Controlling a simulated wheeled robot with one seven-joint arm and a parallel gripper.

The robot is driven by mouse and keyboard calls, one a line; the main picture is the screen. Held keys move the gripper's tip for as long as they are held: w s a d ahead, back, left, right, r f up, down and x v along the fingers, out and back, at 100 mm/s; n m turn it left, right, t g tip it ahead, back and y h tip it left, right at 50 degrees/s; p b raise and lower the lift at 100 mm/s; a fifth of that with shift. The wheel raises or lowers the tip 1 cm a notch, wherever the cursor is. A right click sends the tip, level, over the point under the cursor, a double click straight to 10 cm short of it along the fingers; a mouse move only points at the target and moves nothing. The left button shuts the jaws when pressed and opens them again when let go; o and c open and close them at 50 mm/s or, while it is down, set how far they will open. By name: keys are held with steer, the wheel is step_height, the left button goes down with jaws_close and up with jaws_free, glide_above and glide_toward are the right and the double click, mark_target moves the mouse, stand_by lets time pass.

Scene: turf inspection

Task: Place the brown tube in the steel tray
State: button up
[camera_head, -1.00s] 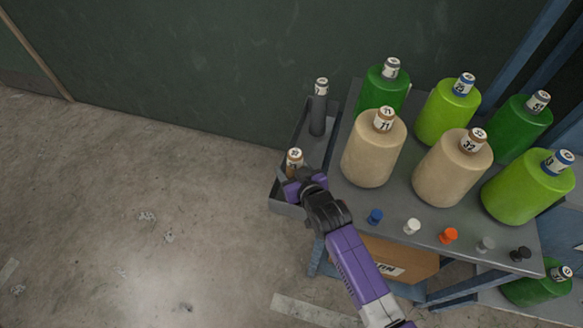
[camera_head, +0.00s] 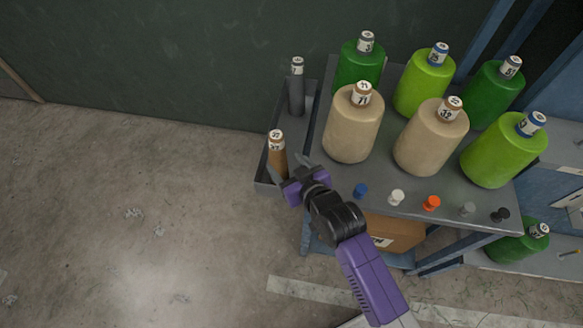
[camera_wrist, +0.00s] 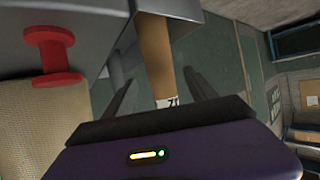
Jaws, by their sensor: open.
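The brown tube (camera_head: 278,160) with a white-labelled top stands upright in the near end of the grey steel tray (camera_head: 265,187) at the cart's left side. My gripper (camera_head: 290,167) is open beside the tube, at its lower right. In the wrist view the brown tube (camera_wrist: 154,55) shows between the two open fingers (camera_wrist: 162,95), with its label toward the palm. I cannot tell whether a finger touches it. The palm hides part of the tray's near end.
A dark grey tube (camera_head: 297,92) stands at the tray's far end. Large green and beige bottles (camera_head: 352,125) crowd the cart top (camera_head: 330,180), with small coloured knobs (camera_head: 432,203) along its near edge. A dark wall stands behind. The floor at left is clear.

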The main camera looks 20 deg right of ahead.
steer(key=shift+v, duration=1.25)
steer(key=s+r+m+t, duration=0.1)
steer(key=s+r, duration=0.1)
steer(key=s, duration=1.7)
steer(key=s+d+r+t, duration=0.1)
steer(key=s+d+r, duration=0.2)
steer(key=s+r, duration=0.9)
steer(key=shift+s+h, duration=0.4)
steer(key=shift+s, duration=0.35)
steer(key=shift+f, duration=0.15)
